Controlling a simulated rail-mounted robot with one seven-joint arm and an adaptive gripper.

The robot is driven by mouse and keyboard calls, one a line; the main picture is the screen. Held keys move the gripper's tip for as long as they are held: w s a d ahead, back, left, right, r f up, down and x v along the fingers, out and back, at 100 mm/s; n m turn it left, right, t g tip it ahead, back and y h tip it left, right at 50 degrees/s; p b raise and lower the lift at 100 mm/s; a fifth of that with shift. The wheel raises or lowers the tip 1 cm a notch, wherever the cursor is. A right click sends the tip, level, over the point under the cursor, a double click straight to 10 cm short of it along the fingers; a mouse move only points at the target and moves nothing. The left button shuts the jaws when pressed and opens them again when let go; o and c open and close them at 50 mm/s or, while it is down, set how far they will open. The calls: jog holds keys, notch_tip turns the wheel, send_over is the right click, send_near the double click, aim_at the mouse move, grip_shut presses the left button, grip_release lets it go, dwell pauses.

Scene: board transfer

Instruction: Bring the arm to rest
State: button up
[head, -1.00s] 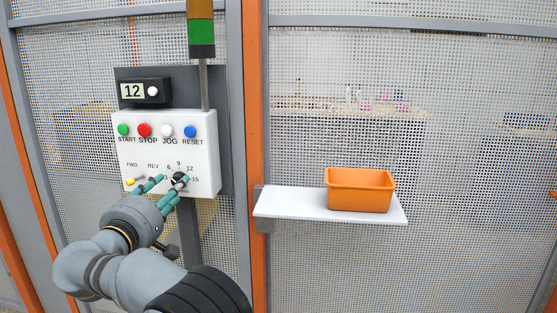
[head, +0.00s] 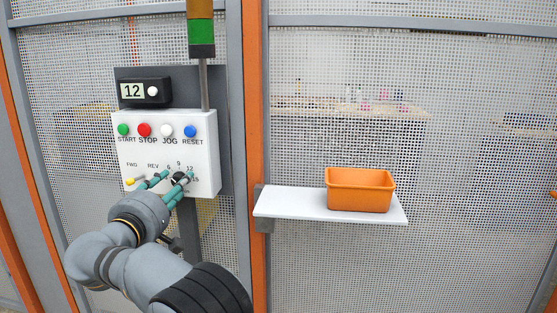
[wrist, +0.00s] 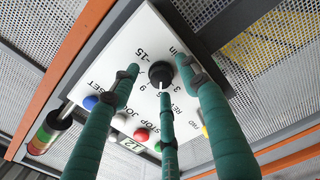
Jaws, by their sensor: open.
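My gripper (head: 175,177) is open in front of the lower right part of the white control panel (head: 205,150). Its teal fingers stand around the black dial knob (wrist: 161,73) in the wrist view, with visible gaps beside it. I cannot tell whether the lower finger touches the knob. In the head view the fingers partly hide the dial and its numbers. The display (head: 132,91) above the panel reads 12.
Green, red, white and blue buttons line the panel; a yellow-tipped switch (head: 129,181) sits lower left. A signal tower (head: 201,30) rises above. An orange bin (head: 360,196) stands on a white shelf (head: 290,203) at right. Mesh fencing lies behind.

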jog(key=m, duration=0.9)
jog(key=m+p, duration=0.1)
jog(key=m, duration=0.3)
jog(key=shift+a+r+m+p, duration=0.1)
jog(key=shift+m+p, duration=0.2)
jog(key=shift+p, duration=0.05)
jog(key=m+p, duration=0.3)
jog(key=m, duration=0.1)
jog(key=shift+s+a+f, duration=0.15)
jog(key=shift+s+f, duration=0.05)
jog(key=shift+s, duration=0.75)
jog(key=shift+a, duration=0.1)
